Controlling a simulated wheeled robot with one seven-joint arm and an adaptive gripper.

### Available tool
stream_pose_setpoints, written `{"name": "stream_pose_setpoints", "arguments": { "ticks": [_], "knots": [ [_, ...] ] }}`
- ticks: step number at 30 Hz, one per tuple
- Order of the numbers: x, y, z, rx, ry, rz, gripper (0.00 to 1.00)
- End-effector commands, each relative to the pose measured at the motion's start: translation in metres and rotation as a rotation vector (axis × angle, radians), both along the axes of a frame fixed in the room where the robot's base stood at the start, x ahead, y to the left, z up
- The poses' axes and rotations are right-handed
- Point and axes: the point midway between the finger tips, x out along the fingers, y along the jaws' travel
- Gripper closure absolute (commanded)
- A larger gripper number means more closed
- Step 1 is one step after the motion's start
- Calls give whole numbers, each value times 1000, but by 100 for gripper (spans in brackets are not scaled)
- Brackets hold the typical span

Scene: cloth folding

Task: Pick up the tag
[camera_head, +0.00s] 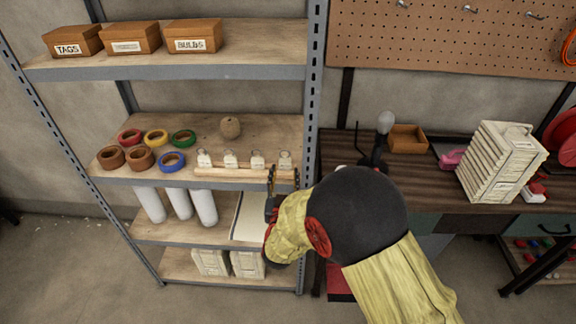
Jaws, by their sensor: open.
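Several small white tag-like pieces stand in a row along a pale wooden strip (235,173) at the front of the middle shelf. The rightmost white tag (285,158) is just beyond my gripper (283,176). My gripper is open, with its two dark fingers apart at the right end of the strip. I cannot tell whether a finger touches the strip. Another white tag (257,161) stands just left of the gripper. A wooden box labelled TAGS (72,41) sits on the top shelf at the left.
The shelf's metal upright (313,90) stands close right of the gripper.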

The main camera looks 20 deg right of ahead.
Motion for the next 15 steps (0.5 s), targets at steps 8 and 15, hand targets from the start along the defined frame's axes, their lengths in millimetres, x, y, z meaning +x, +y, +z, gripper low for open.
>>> {"name": "stream_pose_setpoints", "arguments": {
  "ticks": [8,15],
  "knots": [
    [23,-7,-1,0,0,0,58],
    [56,-16,-2,1,1,0,58]
  ]
}}
